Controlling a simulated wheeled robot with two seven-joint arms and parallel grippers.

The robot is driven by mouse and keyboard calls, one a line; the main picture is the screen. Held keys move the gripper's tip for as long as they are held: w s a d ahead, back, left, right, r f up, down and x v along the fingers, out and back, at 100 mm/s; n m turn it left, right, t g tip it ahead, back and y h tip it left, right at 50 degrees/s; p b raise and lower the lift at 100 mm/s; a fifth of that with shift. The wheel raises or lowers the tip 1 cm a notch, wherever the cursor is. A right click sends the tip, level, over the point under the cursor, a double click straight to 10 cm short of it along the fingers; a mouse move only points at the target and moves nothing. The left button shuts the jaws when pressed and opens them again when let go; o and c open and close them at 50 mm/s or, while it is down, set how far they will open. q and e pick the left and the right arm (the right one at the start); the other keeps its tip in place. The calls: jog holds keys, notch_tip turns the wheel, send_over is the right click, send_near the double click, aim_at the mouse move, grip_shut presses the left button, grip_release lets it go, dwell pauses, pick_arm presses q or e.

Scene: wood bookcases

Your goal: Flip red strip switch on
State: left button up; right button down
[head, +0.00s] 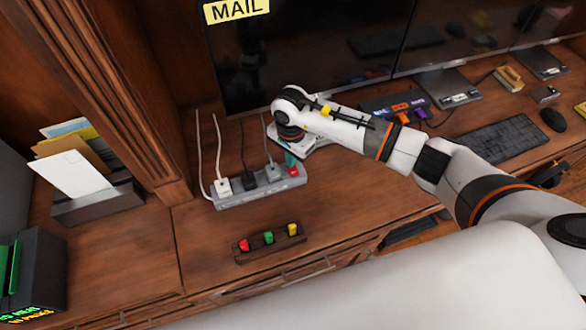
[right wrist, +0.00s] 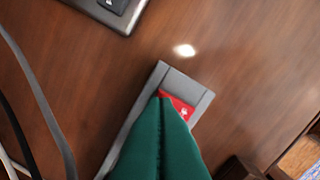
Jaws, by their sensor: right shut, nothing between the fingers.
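The grey power strip (head: 238,199) lies on the wooden desk with several plugs in it. Its red switch (head: 293,170) is at the right end. In the right wrist view the strip's end (right wrist: 185,79) and the red switch (right wrist: 182,105) show, the switch partly hidden by the fingers. My right gripper (head: 290,159) is shut and empty, its teal fingers pointing down at the switch. In the right wrist view its tips (right wrist: 168,97) overlap the switch's edge; I cannot tell whether they touch it. The switch's on or off position is unclear. My left gripper is not in view.
A dark holder (head: 270,250) with red, green and yellow pieces lies in front of the strip. Cords (head: 218,145) rise behind it. Monitors (head: 310,50) stand at the back, a letter tray (head: 95,205) at left, a keyboard (head: 492,143) at right. Bare desk lies left of the holder.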

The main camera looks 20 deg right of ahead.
jog(key=shift+f, duration=0.25)
jog(key=shift+r+p, duration=1.7)
jog(key=shift+r, duration=1.85)
